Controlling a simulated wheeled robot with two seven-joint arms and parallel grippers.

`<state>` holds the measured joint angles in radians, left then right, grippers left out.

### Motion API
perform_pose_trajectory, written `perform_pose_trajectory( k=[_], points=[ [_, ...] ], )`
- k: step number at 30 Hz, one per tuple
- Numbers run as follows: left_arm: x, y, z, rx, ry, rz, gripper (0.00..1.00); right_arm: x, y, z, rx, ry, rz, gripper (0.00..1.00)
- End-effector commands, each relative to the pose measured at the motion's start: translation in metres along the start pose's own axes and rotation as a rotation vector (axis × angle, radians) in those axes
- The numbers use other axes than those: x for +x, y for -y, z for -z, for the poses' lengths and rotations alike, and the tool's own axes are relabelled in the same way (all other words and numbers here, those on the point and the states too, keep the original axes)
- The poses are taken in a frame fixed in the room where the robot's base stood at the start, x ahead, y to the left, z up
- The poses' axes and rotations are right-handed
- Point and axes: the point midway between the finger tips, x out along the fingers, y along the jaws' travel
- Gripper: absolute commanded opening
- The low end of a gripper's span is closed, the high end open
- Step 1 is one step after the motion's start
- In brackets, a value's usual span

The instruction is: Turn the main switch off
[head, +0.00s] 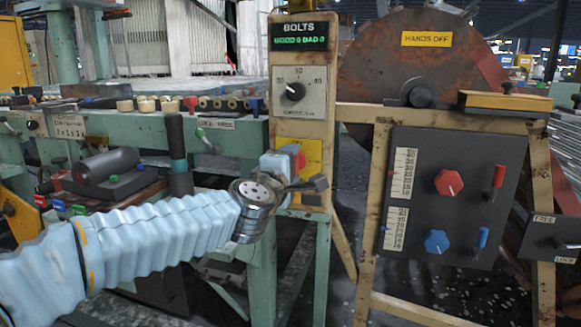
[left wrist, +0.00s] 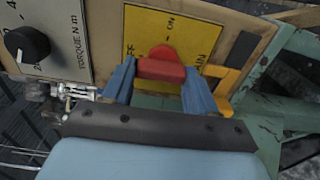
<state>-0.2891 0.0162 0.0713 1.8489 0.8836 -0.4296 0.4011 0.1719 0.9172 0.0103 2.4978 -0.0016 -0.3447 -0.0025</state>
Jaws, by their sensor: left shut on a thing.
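The main switch is a red handle (left wrist: 162,66) on a yellow plate (left wrist: 185,28) fixed to a tan post. In the left wrist view the plate reads ON beyond the handle, part of OFF at the left and part of MAIN at the right. My left gripper (left wrist: 160,74) has its two blue fingers on either side of the handle and is shut on it. In the head view my left gripper (head: 283,165) reaches the yellow plate (head: 314,153), and a bit of the red handle (head: 300,161) shows past it. My right gripper is not in view.
Above the switch are a torque dial (head: 295,92) and a BOLTS display (head: 300,37). To the right stands a dark panel (head: 460,215) with red and blue knobs and levers. A green workbench (head: 235,135) with several small parts is at the left.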

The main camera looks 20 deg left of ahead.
Motion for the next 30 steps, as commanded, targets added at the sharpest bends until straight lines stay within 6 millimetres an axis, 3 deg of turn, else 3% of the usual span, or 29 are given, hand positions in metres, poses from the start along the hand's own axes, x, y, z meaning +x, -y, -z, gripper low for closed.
perform_pose_trajectory(
  k=[7,8,12,23,30],
  points=[
    [0.000,0.001,0.000,-0.004,-0.001,0.003,0.27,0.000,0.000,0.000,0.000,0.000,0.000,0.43],
    [0.000,0.001,0.000,-0.004,-0.001,0.003,0.62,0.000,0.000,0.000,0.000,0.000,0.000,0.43],
    [0.000,0.001,0.000,-0.003,-0.001,0.002,0.83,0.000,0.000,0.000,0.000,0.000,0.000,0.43],
    [-0.006,0.000,0.000,-0.002,0.000,0.000,0.83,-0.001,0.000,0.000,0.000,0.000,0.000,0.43],
    [-0.054,-0.002,0.001,-0.003,0.000,-0.002,0.83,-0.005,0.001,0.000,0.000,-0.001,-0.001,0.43]
  ],
)
